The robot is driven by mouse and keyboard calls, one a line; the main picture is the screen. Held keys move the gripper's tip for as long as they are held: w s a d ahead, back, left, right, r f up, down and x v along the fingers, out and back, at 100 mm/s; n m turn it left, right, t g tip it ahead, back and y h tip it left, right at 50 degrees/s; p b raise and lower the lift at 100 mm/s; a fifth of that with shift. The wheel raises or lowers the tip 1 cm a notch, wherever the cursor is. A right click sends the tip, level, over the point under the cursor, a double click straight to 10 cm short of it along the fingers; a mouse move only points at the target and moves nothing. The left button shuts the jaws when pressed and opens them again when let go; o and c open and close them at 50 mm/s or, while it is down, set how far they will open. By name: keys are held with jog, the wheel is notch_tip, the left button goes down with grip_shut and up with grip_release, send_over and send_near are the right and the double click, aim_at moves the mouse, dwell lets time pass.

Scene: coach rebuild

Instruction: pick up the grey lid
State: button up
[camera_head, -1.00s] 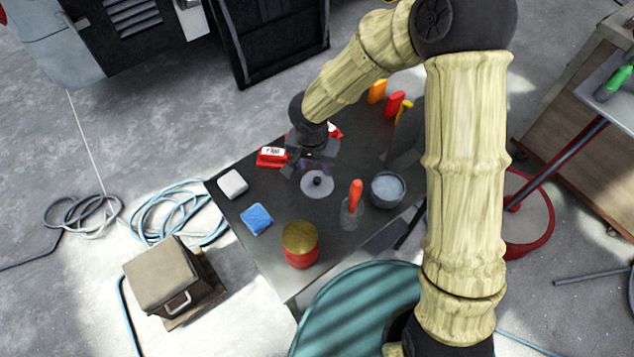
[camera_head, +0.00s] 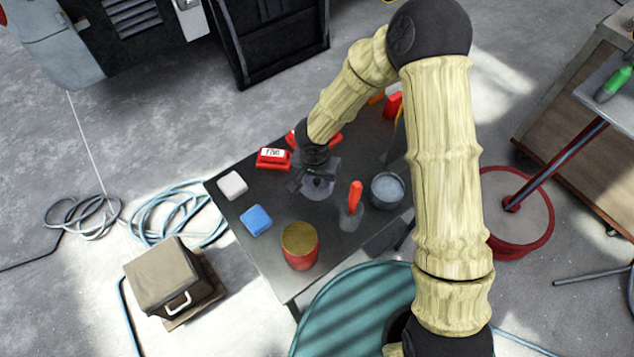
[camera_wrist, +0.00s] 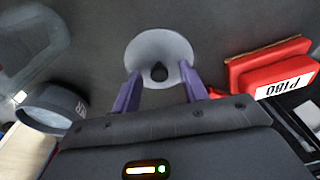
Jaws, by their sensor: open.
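The grey lid (camera_wrist: 147,47) is a round disc with a dark knob (camera_wrist: 159,72) at its middle, lying on the dark table. In the head view the lid (camera_head: 316,195) shows only in part, under my gripper. My gripper (camera_wrist: 163,88) is open, with its two purple fingers to either side of the knob in the wrist view. The fingers look close to the lid; I cannot tell whether they touch it. In the head view my gripper (camera_head: 315,183) is over the lid and hides part of it.
A red labelled box (camera_head: 272,158) is close to the lid. A grey pot (camera_head: 388,189) and a clear cup with an orange-handled tool (camera_head: 354,198) stand to its right. A blue block (camera_head: 256,220), a white block (camera_head: 232,185) and a red tin (camera_head: 300,247) are on the table (camera_head: 262,262).

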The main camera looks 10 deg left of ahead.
aim_at(316, 180)
jog(key=shift+s+f, duration=0.1)
jog(key=shift+f, duration=0.1)
dwell(0.4)
grip_shut()
notch_tip(316, 180, up, 10)
dwell(0.6)
dwell(0.4)
